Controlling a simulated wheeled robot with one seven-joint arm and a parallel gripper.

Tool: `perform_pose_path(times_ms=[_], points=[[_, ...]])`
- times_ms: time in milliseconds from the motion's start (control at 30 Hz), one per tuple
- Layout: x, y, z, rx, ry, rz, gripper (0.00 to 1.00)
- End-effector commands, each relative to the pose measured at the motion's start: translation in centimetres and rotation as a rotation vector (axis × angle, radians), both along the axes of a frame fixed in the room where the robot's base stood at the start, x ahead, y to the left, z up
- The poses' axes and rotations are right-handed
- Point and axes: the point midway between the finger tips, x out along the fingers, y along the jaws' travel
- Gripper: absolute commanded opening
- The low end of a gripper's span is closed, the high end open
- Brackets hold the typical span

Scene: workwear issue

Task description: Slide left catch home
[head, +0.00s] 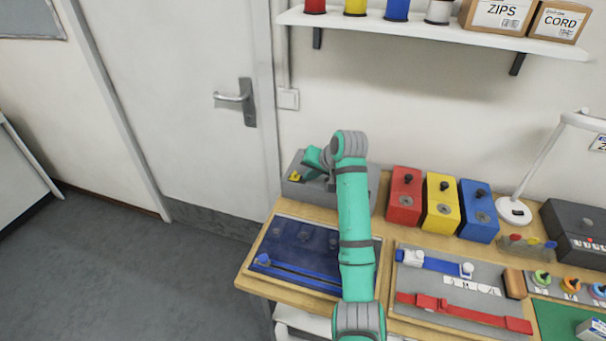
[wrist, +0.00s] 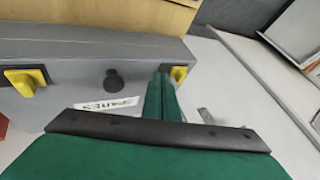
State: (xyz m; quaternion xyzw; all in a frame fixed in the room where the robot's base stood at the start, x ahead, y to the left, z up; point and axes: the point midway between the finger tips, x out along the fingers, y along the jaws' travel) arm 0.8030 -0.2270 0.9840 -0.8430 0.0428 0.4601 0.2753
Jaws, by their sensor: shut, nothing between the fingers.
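A grey box (head: 292,160) stands at the back left of the bench. In the wrist view the grey box (wrist: 130,52) shows a black knob, a SPARES label and two yellow catches. The catch on the picture's right (wrist: 181,73) is partly hidden by my gripper. It shows in the head view as the yellow catch (head: 294,177) at the box's left end. The other catch (wrist: 28,80) is at the picture's left. My gripper (wrist: 163,76) is shut and empty, its tips close beside the right-hand catch; I cannot tell whether they touch. It is at the box (head: 313,174).
Red (head: 404,197), yellow (head: 441,204) and blue (head: 478,211) boxes stand right of the grey box. A blue tray (head: 300,250) lies in front of it. A door with a lever handle (head: 236,98) is behind left. Floor left of the bench is clear.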

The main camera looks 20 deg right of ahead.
Motion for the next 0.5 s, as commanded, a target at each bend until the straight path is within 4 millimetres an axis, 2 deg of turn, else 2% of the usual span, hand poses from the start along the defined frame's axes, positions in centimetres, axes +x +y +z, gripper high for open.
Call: perform_pose_path(times_ms=[33,100,300,500], points=[[-0.5,-1.0,0.0,0.001,-0.001,-0.003,0.0],[-1.3,-1.2,1.6,-0.002,-0.005,-0.003,0.0],[-3.7,-1.7,4.8,-0.001,-0.004,-0.001,0.0],[-5.2,-1.9,7.1,-0.001,-0.002,0.004,0.0]])
